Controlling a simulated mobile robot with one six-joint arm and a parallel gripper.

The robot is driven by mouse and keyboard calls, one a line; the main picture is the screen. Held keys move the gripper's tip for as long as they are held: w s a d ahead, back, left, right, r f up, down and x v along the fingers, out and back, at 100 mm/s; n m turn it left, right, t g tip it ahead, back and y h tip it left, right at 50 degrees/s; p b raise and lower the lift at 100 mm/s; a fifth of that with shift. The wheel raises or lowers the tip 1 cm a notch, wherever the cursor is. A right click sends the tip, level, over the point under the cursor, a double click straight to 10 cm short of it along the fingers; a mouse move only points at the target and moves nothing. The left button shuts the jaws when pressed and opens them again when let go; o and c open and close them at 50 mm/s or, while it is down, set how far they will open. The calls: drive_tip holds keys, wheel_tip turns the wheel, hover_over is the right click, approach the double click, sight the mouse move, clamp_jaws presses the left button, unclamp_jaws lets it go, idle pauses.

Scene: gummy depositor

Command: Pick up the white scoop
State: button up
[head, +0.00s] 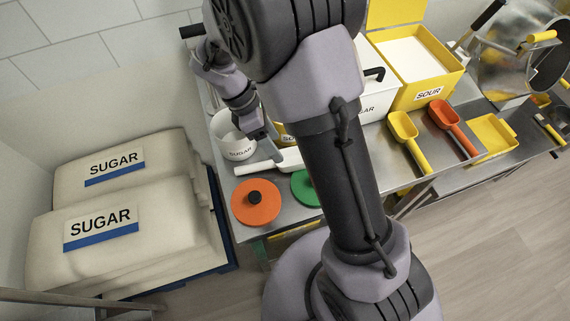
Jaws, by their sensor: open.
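The white scoop (290,158) lies on the steel table. Its handle points left, and my arm hides part of its right side. My gripper (274,147) points down just above and behind the scoop, close to its handle. The jaws are open, and I see nothing held in them. I cannot tell from this view whether the fingers touch the scoop.
An orange lid (256,203) and a green lid (306,188) lie in front. Yellow (408,140) and orange-red (452,127) scoops lie right, before the yellow SOUR bin (428,92). Sugar sacks (125,220) lie left.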

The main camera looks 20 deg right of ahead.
drive_tip(key=b+x, duration=0.1)
drive_tip(key=x, duration=0.2)
drive_tip(key=b+x, duration=0.2)
drive_tip(key=x, duration=0.1)
drive_tip(key=shift+s+d+f, duration=0.2)
drive_tip(key=shift+d, duration=0.15)
drive_tip(key=shift+r, duration=0.1)
drive_tip(key=shift+c, duration=0.6)
drive_tip(key=c, duration=1.1)
drive_tip(key=shift+o, duration=0.2)
drive_tip(key=shift+r+p, duration=1.15)
drive_tip(key=shift+r, duration=0.75)
drive_tip(key=s+a+p, duration=0.1)
drive_tip(key=s+a, duration=0.1)
drive_tip(key=s, duration=0.3)
drive_tip(key=s+a, duration=0.1)
drive_tip(key=s, duration=0.4)
drive_tip(key=s+a+r+p, duration=0.1)
drive_tip(key=s+a, duration=0.1)
drive_tip(key=s, duration=0.3)
drive_tip(key=shift+a+r+p, duration=0.1)
drive_tip(key=shift+a+p, duration=0.2)
drive_tip(key=shift+a, duration=0.05)
